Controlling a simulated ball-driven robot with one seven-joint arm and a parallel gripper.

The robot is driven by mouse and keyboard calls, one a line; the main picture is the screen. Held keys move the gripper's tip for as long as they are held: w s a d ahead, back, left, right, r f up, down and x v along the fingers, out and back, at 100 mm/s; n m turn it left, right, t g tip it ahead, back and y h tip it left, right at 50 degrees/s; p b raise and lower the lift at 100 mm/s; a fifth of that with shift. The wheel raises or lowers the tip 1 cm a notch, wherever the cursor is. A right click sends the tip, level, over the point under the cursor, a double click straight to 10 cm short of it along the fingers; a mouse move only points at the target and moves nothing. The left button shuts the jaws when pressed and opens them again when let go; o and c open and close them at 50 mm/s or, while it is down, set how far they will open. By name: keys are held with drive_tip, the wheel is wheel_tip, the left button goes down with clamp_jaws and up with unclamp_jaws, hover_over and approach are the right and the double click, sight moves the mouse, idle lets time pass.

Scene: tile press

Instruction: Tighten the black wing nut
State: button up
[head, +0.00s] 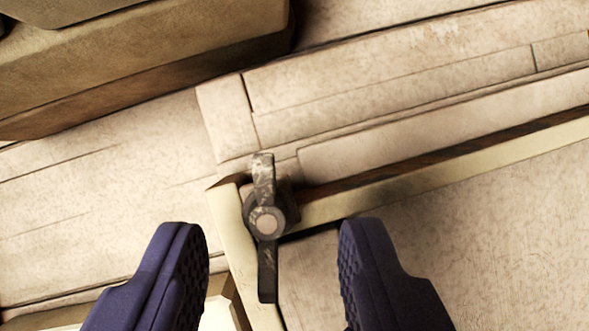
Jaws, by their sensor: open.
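The black wing nut (265,266) is near the middle of the head view, at the corner of a pale frame. It has two long worn wings, one pointing up and one pointing down in the picture, around a hub with a light round stud end (267,221). My gripper (276,228) is open, with dark blue ridged fingers. One finger is to the left of the wing nut and one to the right, with clear gaps on both sides. The fingers do not appear to touch it. Their height above it is hard to tell.
The pale frame (420,180) runs from the nut's corner to the upper right and also downward. A flat speckled panel (480,230) lies inside it. Beige slabs (400,80) lie behind. A large brown block (150,60) stands at the upper left.

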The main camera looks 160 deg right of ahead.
drive_tip(key=shift+x, duration=1)
drive_tip(key=shift+w+a, duration=0.1)
drive_tip(key=shift+a, duration=0.05)
drive_tip(key=shift+r, duration=0.1)
clamp_jaws()
